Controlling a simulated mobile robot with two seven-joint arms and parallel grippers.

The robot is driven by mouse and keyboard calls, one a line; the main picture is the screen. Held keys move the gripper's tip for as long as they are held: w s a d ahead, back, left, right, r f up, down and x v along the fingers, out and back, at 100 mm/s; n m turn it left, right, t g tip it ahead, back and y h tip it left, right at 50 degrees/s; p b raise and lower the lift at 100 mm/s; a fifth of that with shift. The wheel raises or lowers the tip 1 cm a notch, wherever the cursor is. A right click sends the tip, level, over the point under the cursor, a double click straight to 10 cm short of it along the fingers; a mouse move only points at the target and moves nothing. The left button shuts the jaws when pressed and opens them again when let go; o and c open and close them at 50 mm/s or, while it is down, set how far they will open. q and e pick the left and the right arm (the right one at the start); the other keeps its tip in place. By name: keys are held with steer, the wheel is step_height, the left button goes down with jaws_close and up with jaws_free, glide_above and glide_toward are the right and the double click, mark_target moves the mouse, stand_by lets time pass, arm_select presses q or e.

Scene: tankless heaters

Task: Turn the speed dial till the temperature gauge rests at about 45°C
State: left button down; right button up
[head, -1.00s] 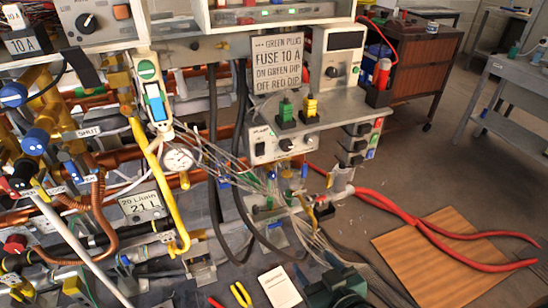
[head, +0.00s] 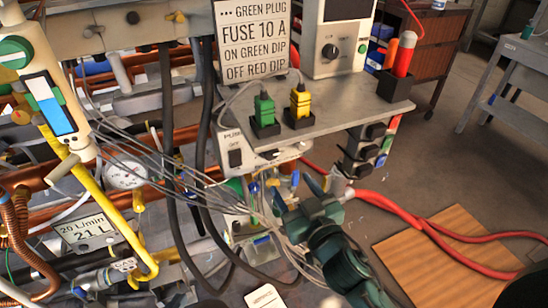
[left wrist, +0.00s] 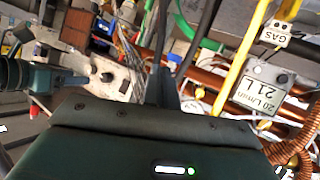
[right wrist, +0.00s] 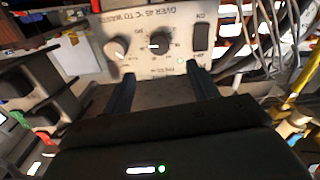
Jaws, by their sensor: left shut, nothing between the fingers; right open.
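A grey panel (right wrist: 170,20) shows upside down in the right wrist view.
A grey shelf (head: 340,118) with a green plug (head: 264,110) and a yellow plug (head: 300,102) overhangs the panel. Thin grey wires and black hoses hang left of my right gripper. Red hoses (head: 390,205) run right over a wooden board (head: 455,250).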

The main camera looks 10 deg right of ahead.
mark_target(272, 155)
steer(key=w, duration=0.3)
steer(key=w+a, duration=0.1)
steer(key=w, duration=0.3)
steer(key=w+a, duration=0.1)
steer(key=w, duration=0.2)
steer(key=shift+w, duration=0.35)
steer(key=shift+c, duration=0.3)
steer(key=c, duration=0.9)
